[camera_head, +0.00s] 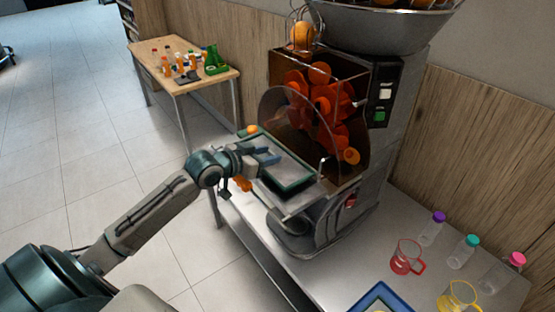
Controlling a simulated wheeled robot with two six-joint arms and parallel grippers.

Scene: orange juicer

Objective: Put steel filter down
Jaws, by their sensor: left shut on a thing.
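The steel filter (287,165) is a flat grey tray with a dark green rim, at the front of the orange juicer (365,150). My left gripper (266,157) reaches in from the left and is shut on the filter's left edge. The filter lies roughly level, at the juicer's front below the round clear cover (290,112). I cannot tell whether it touches the juicer. My right gripper is not in view.
On the steel table (330,272) stand a red jug (406,257), a yellow jug (459,297), several capped bottles and a blue-rimmed tray (382,298). A wooden table (172,62) with bottles and a green crate (215,62) stands at the back left.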

